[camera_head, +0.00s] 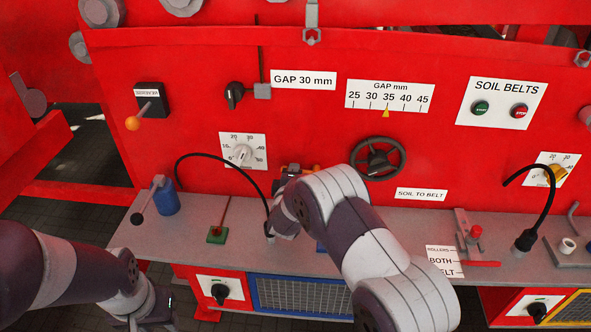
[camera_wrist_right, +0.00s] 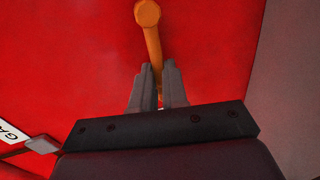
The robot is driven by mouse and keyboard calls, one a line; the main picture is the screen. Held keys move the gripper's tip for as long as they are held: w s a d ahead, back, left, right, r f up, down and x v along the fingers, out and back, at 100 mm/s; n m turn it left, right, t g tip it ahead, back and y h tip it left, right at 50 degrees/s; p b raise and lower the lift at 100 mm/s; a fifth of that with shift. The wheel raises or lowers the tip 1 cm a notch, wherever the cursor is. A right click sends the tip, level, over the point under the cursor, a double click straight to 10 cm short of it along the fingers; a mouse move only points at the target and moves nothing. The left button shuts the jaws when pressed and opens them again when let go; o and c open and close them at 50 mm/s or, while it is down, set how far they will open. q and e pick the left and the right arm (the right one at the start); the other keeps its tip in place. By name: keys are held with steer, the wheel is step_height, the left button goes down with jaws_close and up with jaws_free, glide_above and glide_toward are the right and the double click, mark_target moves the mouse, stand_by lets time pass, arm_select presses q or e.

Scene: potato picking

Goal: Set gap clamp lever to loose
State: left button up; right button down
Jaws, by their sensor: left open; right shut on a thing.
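An orange lever with a round knob (camera_wrist_right: 150,45) stands up between the fingers of my right gripper (camera_wrist_right: 158,88) in the right wrist view. The gripper is shut on it. In the head view my right gripper (camera_head: 290,172) is in front of the red panel, partly hidden by my own arm. A small orange end (camera_head: 316,168) shows just right of it. No label on the lever is visible. My left gripper (camera_head: 152,318) is at the lower left, open and away from the panel, partly cut off by the frame.
The red panel (camera_head: 300,130) carries a GAP 30 mm sign (camera_head: 303,80), a gap scale (camera_head: 389,96) and a black handwheel (camera_head: 377,158). The grey shelf (camera_head: 120,235) below holds a blue item (camera_head: 164,196), a green-based lever (camera_head: 216,235) and a black bent cable (camera_head: 525,240).

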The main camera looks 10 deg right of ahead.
arm_select(q)
steer(key=shift+r, duration=0.1)
arm_select(e)
steer(key=shift+w+a+n, duration=0.1)
steer(key=shift+a+n, duration=0.15)
steer(key=shift+n, duration=0.05)
steer(key=c, duration=1.1)
jaws_free()
steer(key=shift+c, duration=0.2)
arm_select(q)
steer(key=shift+w+a, duration=0.1)
steer(key=shift+a, duration=0.2)
arm_select(e)
steer(key=shift+a+f, duration=0.15)
steer(key=shift+a, duration=0.1)
arm_select(q)
step_height(320, 180, down, 3)
steer(key=b, duration=0.3)
steer(key=shift+d, duration=0.15)
arm_select(e)
steer(key=v, duration=1.2)
steer(key=shift+s, duration=0.35)
